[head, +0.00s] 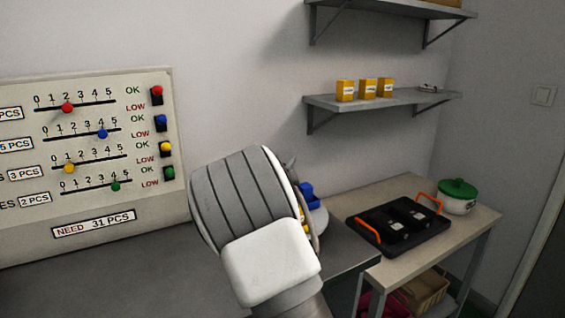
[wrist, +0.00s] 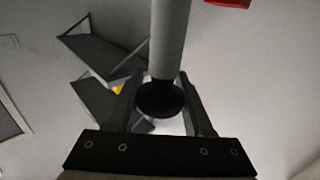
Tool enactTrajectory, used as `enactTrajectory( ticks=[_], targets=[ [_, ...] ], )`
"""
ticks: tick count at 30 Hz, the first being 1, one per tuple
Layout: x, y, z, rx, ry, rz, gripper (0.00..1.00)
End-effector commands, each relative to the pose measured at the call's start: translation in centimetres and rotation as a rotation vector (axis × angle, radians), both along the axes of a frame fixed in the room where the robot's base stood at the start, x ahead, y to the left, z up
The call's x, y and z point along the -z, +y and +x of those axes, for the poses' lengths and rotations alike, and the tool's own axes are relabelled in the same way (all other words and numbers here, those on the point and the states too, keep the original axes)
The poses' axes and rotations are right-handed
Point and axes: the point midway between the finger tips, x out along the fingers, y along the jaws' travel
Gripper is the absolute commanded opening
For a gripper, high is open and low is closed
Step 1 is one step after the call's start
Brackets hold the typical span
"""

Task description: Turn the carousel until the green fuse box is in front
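The carousel is mostly hidden behind my own arm in the head view. I see no green fuse box in either view. In the wrist view my gripper (wrist: 163,75) has its two fingers apart. A grey upright bar (wrist: 171,38) with a dark round end (wrist: 160,98) shows between them. I cannot tell whether the fingers touch it. My fingers are hidden in the head view.
A counting board (head: 90,150) with sliders stands at left. At right a side table (head: 390,190) holds a black tray (head: 385,238) with orange handles and a green-lidded pot (head: 457,196). A wall shelf (head: 380,100) carries yellow boxes. In the wrist view something red (wrist: 228,3) shows at the top.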

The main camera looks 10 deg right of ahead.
Motion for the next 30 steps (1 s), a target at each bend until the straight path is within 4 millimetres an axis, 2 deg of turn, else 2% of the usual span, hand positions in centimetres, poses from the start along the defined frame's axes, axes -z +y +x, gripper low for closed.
enactTrajectory(
  ticks=[1, 5, 6, 20, 30],
  targets=[
    [0.01, 0.00, -0.01, 0.000, 0.000, 0.000, 0.25],
    [0.02, 0.01, -0.02, 0.000, 0.000, 0.000, 0.02],
    [0.02, 0.00, -0.02, 0.000, 0.000, 0.000, 0.00],
    [0.18, 0.01, 0.02, -0.007, 0.000, 0.001, 0.00],
    [0.59, 0.09, 0.62, -0.095, -0.002, 0.002, 0.00]
  ],
)
